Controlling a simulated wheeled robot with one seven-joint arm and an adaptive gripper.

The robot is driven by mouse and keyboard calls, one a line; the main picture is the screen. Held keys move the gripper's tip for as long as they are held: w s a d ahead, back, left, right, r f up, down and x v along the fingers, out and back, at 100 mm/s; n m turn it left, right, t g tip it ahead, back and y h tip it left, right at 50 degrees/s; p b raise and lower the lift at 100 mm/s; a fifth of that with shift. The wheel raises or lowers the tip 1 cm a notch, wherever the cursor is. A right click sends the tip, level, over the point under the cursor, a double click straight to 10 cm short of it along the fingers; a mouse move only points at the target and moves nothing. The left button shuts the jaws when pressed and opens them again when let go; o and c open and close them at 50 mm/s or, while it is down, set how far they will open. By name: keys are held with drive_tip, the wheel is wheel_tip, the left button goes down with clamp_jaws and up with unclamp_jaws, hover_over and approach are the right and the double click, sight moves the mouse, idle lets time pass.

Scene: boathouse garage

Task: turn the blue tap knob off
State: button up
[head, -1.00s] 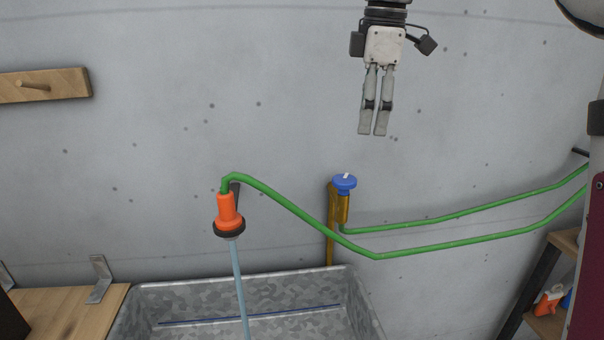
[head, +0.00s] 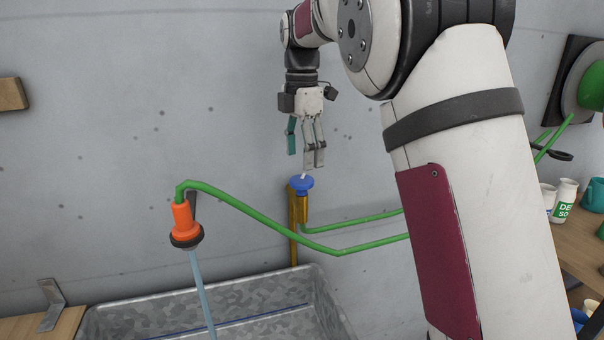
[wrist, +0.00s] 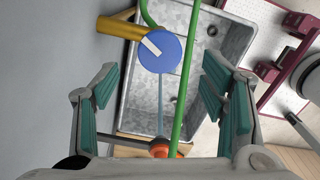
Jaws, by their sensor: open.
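The blue tap knob (head: 301,184) sits on top of a brass tap on the grey wall. In the wrist view the knob (wrist: 163,60) shows from above, with a white pointer bar set diagonally. My gripper (head: 304,156) is open and points down just above the knob, apart from it. In the wrist view its teal-padded fingers (wrist: 160,90) are spread wide, with the knob ahead between their lines. A green hose (head: 262,217) runs from the tap to an orange nozzle (head: 183,220). A pale blue water stream (head: 202,290) comes from the nozzle.
A galvanized metal trough (head: 250,292) stands below the nozzle and tap. The green hose passes close beside the knob. My arm covers much of the right side. A shelf with cups (head: 595,194) stands at the far right.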

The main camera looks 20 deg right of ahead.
sight(302, 179)
wheel_tip(302, 179, down, 6)
drive_tip(key=shift+r+p, duration=0.15)
drive_tip(key=shift+p, duration=0.15)
drive_tip(key=shift+c, duration=0.2)
drive_tip(key=c, duration=1.1)
